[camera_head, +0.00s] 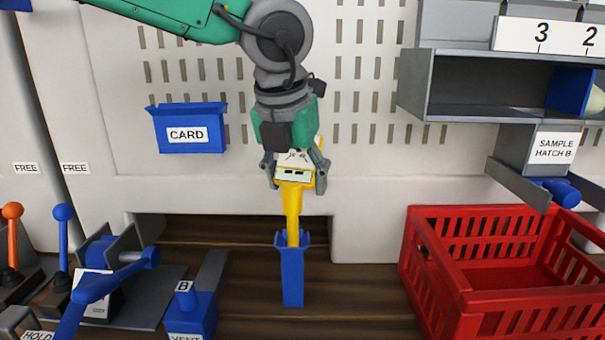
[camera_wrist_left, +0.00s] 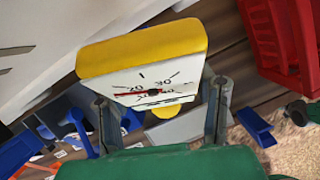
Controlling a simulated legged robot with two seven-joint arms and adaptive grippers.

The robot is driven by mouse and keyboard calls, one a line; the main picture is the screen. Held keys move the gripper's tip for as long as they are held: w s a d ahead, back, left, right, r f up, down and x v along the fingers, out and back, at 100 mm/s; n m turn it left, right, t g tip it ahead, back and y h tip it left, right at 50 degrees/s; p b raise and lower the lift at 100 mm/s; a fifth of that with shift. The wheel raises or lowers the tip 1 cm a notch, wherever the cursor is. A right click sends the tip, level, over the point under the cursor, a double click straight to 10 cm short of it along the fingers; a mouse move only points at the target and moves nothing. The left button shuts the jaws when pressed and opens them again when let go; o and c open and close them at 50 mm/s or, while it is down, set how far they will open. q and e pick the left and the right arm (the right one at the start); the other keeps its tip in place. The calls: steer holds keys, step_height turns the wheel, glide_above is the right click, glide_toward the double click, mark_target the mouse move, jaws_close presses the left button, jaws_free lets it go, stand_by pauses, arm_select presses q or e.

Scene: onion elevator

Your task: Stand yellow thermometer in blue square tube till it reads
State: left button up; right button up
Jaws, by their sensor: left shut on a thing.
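The yellow thermometer (camera_head: 292,207) is held upright in my left gripper (camera_head: 296,180), which is shut on its head. Its lower stem is at the mouth of the blue square tube (camera_head: 291,275) and its tip is hidden there. The tube stands upright on the brown slatted surface. In the left wrist view the thermometer's yellow head (camera_wrist_left: 145,50) with a white dial and a red needle sits between the two fingers (camera_wrist_left: 162,110). My right gripper is not in view.
A red crate (camera_head: 480,213) stands at the right. Blue and orange levers (camera_head: 62,235), a blue VENT part (camera_head: 190,312) and a HOLD label are at the left. A blue CARD box (camera_head: 188,135) hangs on the wall. A grey shelf (camera_head: 470,118) juts out upper right.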

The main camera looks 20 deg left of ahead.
arm_select(q)
steer(key=shift+f, duration=0.25)
steer(key=o, duration=1.7)
